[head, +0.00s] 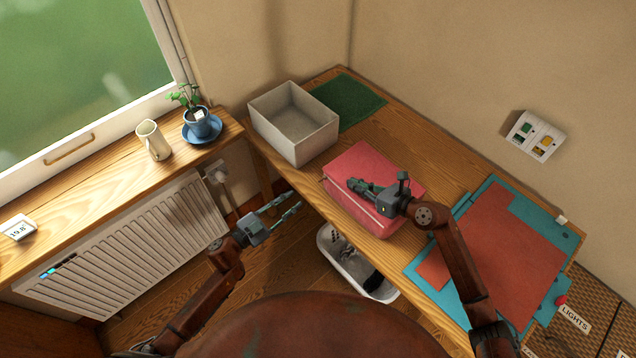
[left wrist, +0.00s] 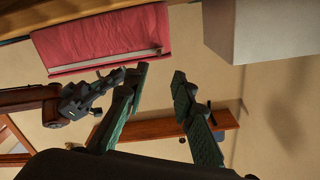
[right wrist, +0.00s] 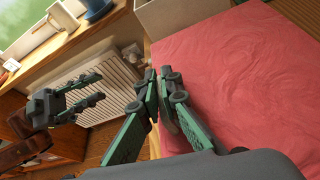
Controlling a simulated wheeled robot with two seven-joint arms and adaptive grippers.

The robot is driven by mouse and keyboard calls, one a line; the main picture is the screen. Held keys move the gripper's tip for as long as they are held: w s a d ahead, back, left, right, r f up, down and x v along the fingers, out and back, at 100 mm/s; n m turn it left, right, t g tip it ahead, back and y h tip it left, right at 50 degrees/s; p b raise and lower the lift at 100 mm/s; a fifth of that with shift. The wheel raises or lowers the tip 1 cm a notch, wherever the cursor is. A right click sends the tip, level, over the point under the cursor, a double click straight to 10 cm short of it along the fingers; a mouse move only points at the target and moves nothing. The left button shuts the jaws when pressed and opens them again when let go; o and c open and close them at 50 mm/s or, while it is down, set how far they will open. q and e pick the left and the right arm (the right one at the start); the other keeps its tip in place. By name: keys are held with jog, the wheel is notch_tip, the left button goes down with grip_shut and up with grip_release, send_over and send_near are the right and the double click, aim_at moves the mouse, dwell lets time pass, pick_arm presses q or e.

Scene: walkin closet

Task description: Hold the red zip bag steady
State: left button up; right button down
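The red zip bag (head: 362,158) lies on the wooden desk near its front edge, its zip along the side facing me. It also shows in the left wrist view (left wrist: 105,42) and fills much of the right wrist view (right wrist: 245,75). My right gripper (head: 354,186) is over the bag's near left part, its fingers almost together. I see nothing clearly between them; contact with the bag cannot be told. My left gripper (head: 294,206) is open and empty, left of the bag and apart from it, in front of the desk; its fingertips show apart in its wrist view (left wrist: 160,78).
A grey open box (head: 293,125) stands left of the bag, by a green mat (head: 350,100). Teal and red sheets (head: 510,250) lie on the desk at right. A sill at left holds a jug (head: 153,140) and potted plant (head: 197,122). A white tray (head: 350,270) is below.

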aim_at(322, 179)
pick_arm(q)
jog(key=w+d+n, duration=0.1)
jog(key=w+d, duration=0.3)
jog(key=w+d+n, duration=0.1)
jog(key=w+d, duration=0.3)
jog(key=shift+w+d+f+n, duration=0.1)
jog(key=shift+w+d+n, duration=0.05)
jog(key=shift+n, duration=0.15)
jog(key=shift+c, duration=0.3)
grip_shut()
dwell(0.5)
